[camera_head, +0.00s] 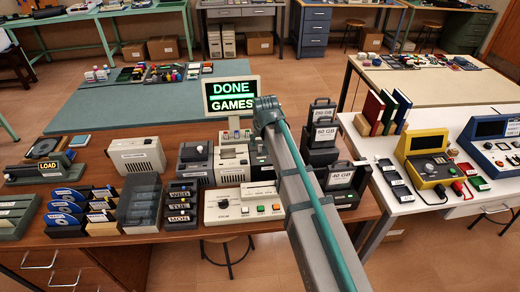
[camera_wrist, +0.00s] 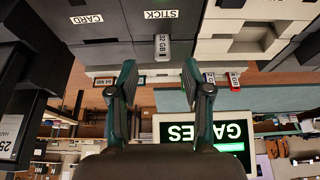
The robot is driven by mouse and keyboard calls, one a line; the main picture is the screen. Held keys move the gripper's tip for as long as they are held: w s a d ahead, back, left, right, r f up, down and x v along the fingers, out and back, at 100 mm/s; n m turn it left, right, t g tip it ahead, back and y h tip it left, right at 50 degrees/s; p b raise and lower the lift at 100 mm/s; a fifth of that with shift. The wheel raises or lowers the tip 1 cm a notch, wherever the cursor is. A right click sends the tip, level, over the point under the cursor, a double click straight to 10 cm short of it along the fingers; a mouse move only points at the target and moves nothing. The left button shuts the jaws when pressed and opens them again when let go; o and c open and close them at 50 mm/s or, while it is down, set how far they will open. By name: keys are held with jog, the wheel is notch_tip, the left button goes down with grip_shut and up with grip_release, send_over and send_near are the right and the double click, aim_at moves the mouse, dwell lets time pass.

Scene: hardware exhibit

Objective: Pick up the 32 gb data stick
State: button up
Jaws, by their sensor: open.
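The 32 GB data stick (camera_wrist: 162,47) is a small grey piece with a "32 GB" label. In the wrist view, which is upside down, it sticks out of a dark unit (camera_wrist: 112,20) just beside the "STICK" label (camera_wrist: 161,14). My gripper (camera_wrist: 160,72) is open and empty, with one teal-backed finger on each side of the stick's line. The stick lies beyond the fingertips in the picture, not between the finger pads. In the head view I cannot make out the stick or the fingers; my arm covers part of that area.
A monitor (camera_head: 231,97) reading "DONE GAMES" stands behind the devices. A light device (camera_wrist: 245,28) adjoins the dark unit. Black drives (camera_head: 342,178) stand right of my arm. A cream device with knobs (camera_head: 242,204) sits in front. The brown tabletop is crowded.

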aim_at(260, 146)
jog(key=shift+p+x, duration=1.1)
jog(key=shift+x, duration=1.45)
jog(key=shift+s+a, duration=0.1)
jog(key=shift+a, duration=0.1)
jog(key=c, duration=0.9)
jog(key=shift+r, duration=0.15)
